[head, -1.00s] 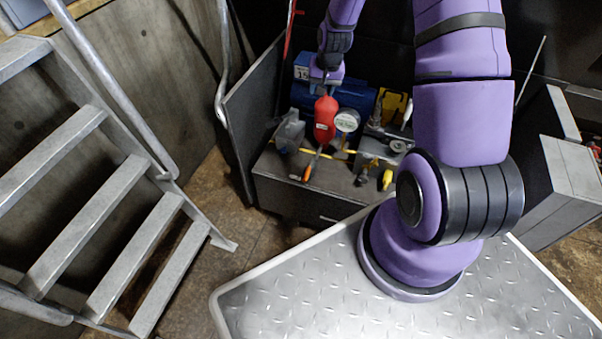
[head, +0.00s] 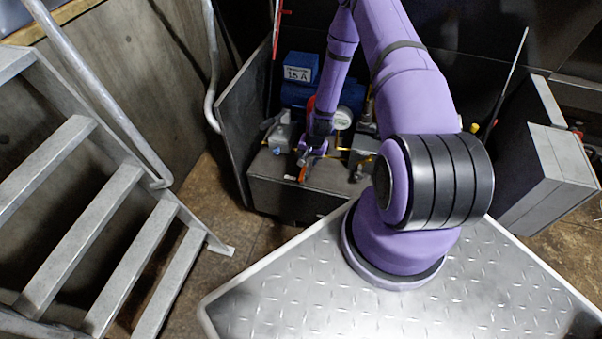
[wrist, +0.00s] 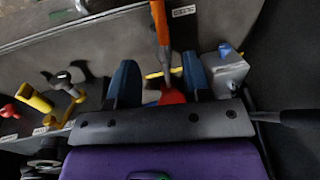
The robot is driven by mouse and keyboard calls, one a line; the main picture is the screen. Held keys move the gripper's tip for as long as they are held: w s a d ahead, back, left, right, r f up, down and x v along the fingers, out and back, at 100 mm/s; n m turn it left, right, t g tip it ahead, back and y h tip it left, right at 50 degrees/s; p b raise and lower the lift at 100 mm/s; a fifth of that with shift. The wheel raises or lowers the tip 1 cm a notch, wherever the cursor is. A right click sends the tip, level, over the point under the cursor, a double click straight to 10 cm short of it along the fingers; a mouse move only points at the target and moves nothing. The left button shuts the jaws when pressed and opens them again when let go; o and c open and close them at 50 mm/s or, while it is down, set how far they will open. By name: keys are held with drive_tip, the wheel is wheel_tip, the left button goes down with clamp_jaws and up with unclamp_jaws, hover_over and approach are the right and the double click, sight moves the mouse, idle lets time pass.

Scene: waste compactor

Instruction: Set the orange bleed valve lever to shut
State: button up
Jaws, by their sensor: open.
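The orange bleed valve lever (head: 304,173) points toward the front edge of the dark bench, tilted in the picture. My gripper (head: 311,150) is low over the bench, right by the lever's back end. In the wrist view the orange lever (wrist: 158,22) with its grey shank runs down the picture between my two blue fingers, around (wrist: 160,72) my gripper's opening. The fingers stand apart, one to each side of the shank; I cannot tell whether either touches it. The red vessel (head: 310,104) is mostly hidden by my arm.
A pressure gauge (head: 342,118) stands right of my gripper, and a grey box (head: 279,134) stands left. A blue motor unit (head: 300,68) is behind. Yellow and red handles (wrist: 35,100) lie left in the wrist view. Metal stairs (head: 90,220) stand at the left.

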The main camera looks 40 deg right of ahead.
sight(303, 174)
drive_tip(key=f, duration=0.3)
drive_tip(key=w+f, duration=0.1)
drive_tip(key=f, duration=0.2)
drive_tip(key=a+f, duration=0.1)
drive_tip(key=f, duration=0.3)
drive_tip(key=shift+w+a, duration=0.1)
drive_tip(key=shift+w, duration=0.2)
clamp_jaws()
